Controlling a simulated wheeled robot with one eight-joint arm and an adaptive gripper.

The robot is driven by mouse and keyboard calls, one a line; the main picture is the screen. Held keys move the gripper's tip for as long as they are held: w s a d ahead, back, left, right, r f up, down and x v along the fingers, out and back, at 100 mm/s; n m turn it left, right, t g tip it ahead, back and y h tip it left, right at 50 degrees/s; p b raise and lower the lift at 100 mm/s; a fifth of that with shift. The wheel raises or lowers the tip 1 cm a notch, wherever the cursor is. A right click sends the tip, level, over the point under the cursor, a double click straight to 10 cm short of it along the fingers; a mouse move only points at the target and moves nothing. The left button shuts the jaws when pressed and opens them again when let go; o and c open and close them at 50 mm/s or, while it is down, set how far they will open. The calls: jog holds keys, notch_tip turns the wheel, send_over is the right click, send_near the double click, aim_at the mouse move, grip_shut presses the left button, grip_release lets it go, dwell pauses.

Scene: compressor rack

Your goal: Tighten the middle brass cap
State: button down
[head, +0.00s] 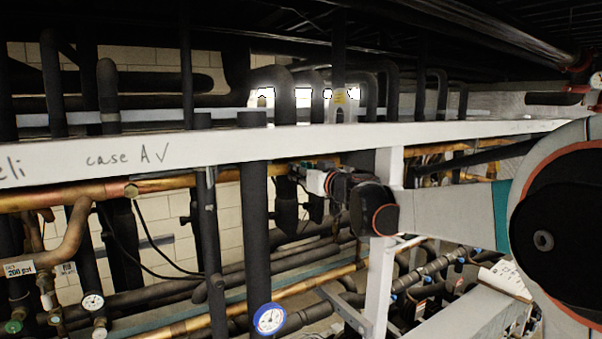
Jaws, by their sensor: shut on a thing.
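The copper pipe (75,197) runs left to right just under the white beam. My gripper (300,172) is at this pipe, right of the picture's centre, reaching in from the right below the beam. Its jaws are shut on what appears to be the middle brass cap, which the fingers and gripper body hide. The fingertips are small and dark here, so the exact grip and the cap's seating cannot be told. A round brass fitting (131,191) shows uncovered farther left on the same pipe.
The white beam (230,146) with handwriting crosses close above my gripper. A white upright post (385,270) stands by my wrist. Black insulated pipes (256,220) stand left of the gripper. Gauges (269,319) hang low in front. The space is crowded.

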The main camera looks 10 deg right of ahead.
jog(key=m+b, duration=0.8)
jog(key=m, duration=1.9)
dwell(0.8)
jog(key=c, duration=1.3)
grip_release()
jog(key=shift+r, duration=0.1)
jog(key=shift+c, duration=0.2)
jog(key=shift+s, duration=0.1)
